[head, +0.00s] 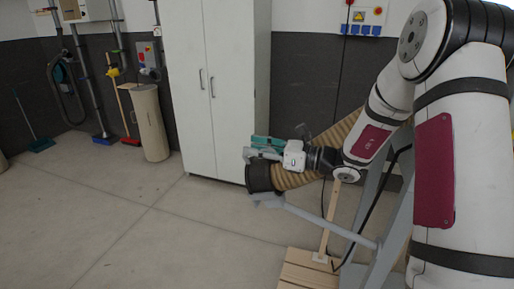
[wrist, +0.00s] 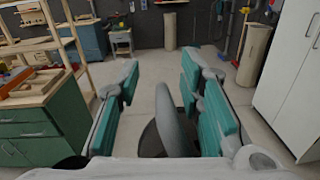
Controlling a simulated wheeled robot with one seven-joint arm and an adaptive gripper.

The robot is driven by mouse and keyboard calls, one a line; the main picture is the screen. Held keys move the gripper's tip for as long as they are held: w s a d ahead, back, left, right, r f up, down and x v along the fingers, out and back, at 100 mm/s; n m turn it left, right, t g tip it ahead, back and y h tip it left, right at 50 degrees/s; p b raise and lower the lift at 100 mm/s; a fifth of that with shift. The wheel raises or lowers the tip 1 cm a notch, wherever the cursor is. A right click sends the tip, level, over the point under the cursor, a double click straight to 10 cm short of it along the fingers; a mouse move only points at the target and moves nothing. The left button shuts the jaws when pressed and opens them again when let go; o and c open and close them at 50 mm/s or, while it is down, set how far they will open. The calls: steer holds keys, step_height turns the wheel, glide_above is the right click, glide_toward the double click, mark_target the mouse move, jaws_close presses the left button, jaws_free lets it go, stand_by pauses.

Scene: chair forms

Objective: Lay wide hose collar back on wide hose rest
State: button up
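The wide hose (head: 338,132) is tan and ribbed, and its black wide hose collar (head: 259,178) is at its left end in the head view. The collar sits at the grey wide hose rest (head: 268,201), just above its end; whether it bears fully on it I cannot tell. My gripper (head: 262,147) is just above the collar, with teal finger pads. In the wrist view, my gripper (wrist: 160,78) has its fingers spread apart. A dark rounded part, seemingly the collar (wrist: 150,141), and a grey curved piece (wrist: 172,122) show between and below them.
A grey frame with a slanted bar (head: 330,229) stands below my arm, beside a wooden slatted platform (head: 305,272). A white cabinet (head: 215,90) stands behind. The wrist view shows a green cabinet (wrist: 40,130) at left. Floor at left is open.

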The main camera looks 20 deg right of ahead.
mark_target(274, 151)
steer(key=v, duration=0.7)
steer(key=shift+s+d, duration=0.15)
stand_by(0.3)
